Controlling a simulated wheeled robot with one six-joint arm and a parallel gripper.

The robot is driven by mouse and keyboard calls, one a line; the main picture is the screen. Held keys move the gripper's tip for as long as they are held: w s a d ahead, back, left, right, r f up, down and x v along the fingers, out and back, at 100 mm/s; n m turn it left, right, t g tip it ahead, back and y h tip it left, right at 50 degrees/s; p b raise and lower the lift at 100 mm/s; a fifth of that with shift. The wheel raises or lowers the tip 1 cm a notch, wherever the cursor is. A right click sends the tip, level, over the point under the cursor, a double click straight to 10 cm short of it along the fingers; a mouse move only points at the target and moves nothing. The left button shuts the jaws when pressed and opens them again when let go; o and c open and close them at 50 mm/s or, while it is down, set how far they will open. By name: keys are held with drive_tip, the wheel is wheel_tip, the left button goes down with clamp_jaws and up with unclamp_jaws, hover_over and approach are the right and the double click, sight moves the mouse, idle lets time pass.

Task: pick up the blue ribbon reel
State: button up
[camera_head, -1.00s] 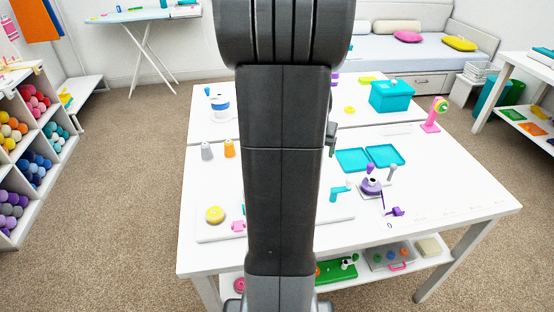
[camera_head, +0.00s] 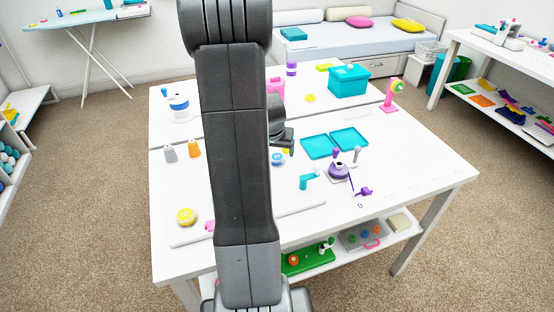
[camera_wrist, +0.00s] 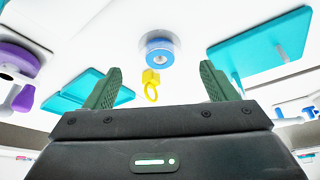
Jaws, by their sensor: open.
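A small reel with a blue ring and pale centre (camera_wrist: 160,50) shows in the wrist view, just beyond my fingertips and between them. A yellow loop-ended piece (camera_wrist: 151,84) is beside it. A blue-and-yellow round thing, probably this reel (camera_head: 279,158), shows in the head view on the white table, partly hidden by my arm. My gripper (camera_wrist: 161,68) is open, with nothing between its fingers. In the head view my gripper (camera_head: 286,142) is above the table, close to the reel; its fingertips are hard to make out.
Teal trays (camera_head: 334,143), a purple-and-white device (camera_head: 341,168) and a teal bent piece (camera_head: 309,179) lie to the right on the table. A white-and-blue cylinder (camera_head: 178,106) stands at the back left. A teal box (camera_head: 348,80) is at the back right.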

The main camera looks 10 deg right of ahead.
sight(277, 155)
drive_tip(key=shift+x, duration=2.3)
drive_tip(key=c, duration=1.1)
